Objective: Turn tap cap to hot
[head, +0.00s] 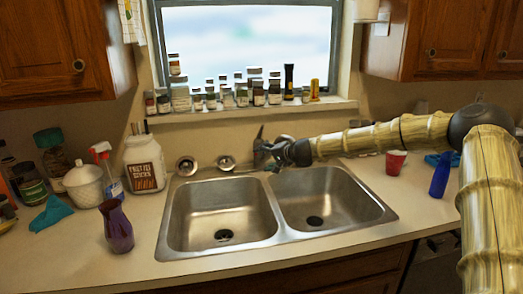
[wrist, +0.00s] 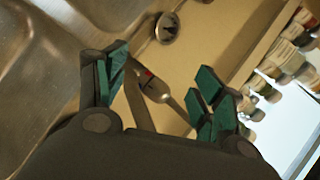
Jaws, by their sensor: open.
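The tap (head: 262,150) stands behind the double sink, near the middle of its back edge. My gripper (head: 278,158) is at the tap, reaching in from the right, and partly covers it in the head view. In the wrist view my gripper (wrist: 158,92) is open, with dark green finger pads on both sides. The metal tap cap (wrist: 154,90), with a small red mark, lies between the fingers. I see no clear contact between the pads and the cap. Much of the tap body is hidden behind my gripper.
The steel double sink (head: 279,217) is empty. A round metal fitting (wrist: 167,28) sits beside the tap. Several jars (head: 240,93) line the window sill above. A purple vase (head: 117,228) stands left; a red cup (head: 395,162) and blue bottle (head: 440,176) stand right.

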